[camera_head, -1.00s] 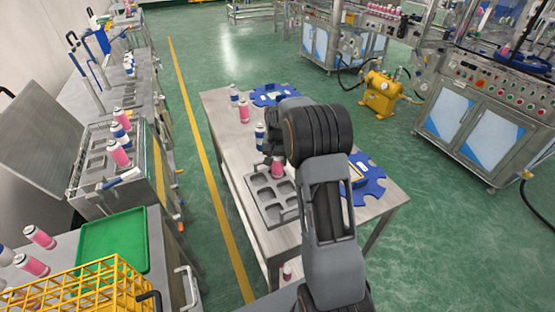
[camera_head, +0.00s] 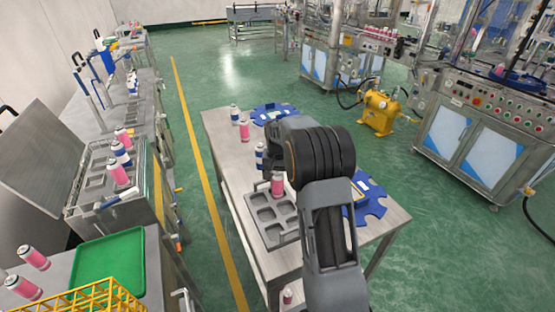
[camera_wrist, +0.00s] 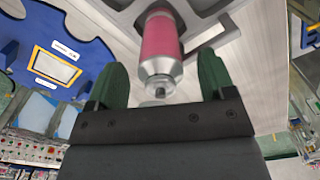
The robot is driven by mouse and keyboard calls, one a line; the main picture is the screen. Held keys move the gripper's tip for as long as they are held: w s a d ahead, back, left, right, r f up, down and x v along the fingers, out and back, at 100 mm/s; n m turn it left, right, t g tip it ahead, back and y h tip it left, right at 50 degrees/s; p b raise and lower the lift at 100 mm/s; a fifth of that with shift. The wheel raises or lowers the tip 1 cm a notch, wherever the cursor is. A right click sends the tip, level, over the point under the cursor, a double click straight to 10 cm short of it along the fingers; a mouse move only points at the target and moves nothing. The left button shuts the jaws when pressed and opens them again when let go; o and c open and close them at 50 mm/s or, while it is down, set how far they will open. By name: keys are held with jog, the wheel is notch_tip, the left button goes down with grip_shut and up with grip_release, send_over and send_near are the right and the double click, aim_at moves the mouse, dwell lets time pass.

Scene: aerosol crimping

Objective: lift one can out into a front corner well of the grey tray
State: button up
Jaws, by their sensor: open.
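The grey tray (camera_head: 252,222) lies on the steel table with several square wells. A pink can (camera_head: 278,184) stands at its far right well in the head view; the other visible wells look empty. My gripper (camera_wrist: 161,62) is open, with one green finger on each side of the can's top and a visible gap on both sides. In the head view my arm hides the fingers.
Blue-and-white cans (camera_head: 260,154) and another pink can (camera_head: 244,129) stand on the table behind the tray. A blue notched fixture (camera_head: 372,200) lies right of the tray, partly behind my arm. Another blue fixture (camera_head: 268,114) is at the far end.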

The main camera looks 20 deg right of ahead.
notch_tip(320, 180, up, 12)
jog(key=shift+f, duration=0.2)
jog(key=shift+w, duration=0.1)
dwell(0.3)
jog(key=f, duration=0.1)
jog(key=s+f, duration=0.1)
jog(key=f+n, duration=0.1)
jog(key=shift+s+a+f, duration=0.15)
jog(key=shift+s+a, duration=0.05)
jog(key=shift+s, duration=0.15)
jog(key=s+a+n+t, duration=0.1)
jog(key=s+a, duration=0.4)
jog(key=s, duration=0.6)
jog(key=s+a+n+t, duration=0.2)
jog(key=s+a, duration=0.3)
jog(key=s, duration=0.7)
jog(key=shift+a+r+n, duration=0.15)
jog(key=shift+r+n, duration=0.3)
jog(key=shift+n, duration=0.45)
jog(key=shift+a+r+t, duration=0.25)
jog(key=shift+r+t, duration=0.25)
jog(key=shift+r, duration=0.1)
